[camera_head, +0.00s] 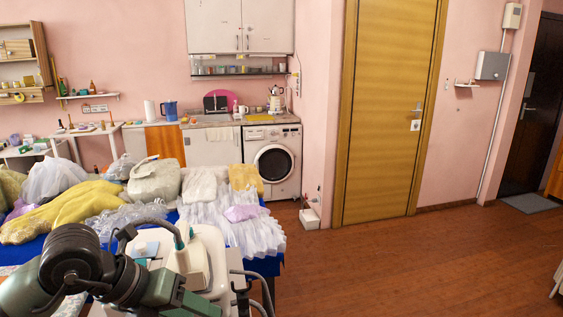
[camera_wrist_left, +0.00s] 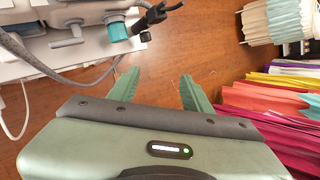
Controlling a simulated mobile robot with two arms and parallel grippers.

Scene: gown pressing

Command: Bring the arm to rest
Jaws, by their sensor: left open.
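In the left wrist view my left gripper (camera_wrist_left: 159,84) is open, with its two green fingers apart. Nothing is between the fingers, and brown wooden floor (camera_wrist_left: 185,55) shows below them. In the head view my green and black left arm (camera_head: 95,270) comes in from the lower left and bends in front of the table of garments. Its fingertips cannot be made out there. My right gripper is in neither view.
A white appliance (camera_head: 212,262) with a hose stands close to my arm; white equipment with a teal part (camera_wrist_left: 118,27) is left of the fingers. Coloured pleated fabrics (camera_wrist_left: 265,103) are on the right. Garments (camera_head: 60,212) cover the table. The floor (camera_head: 420,260) at right is clear.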

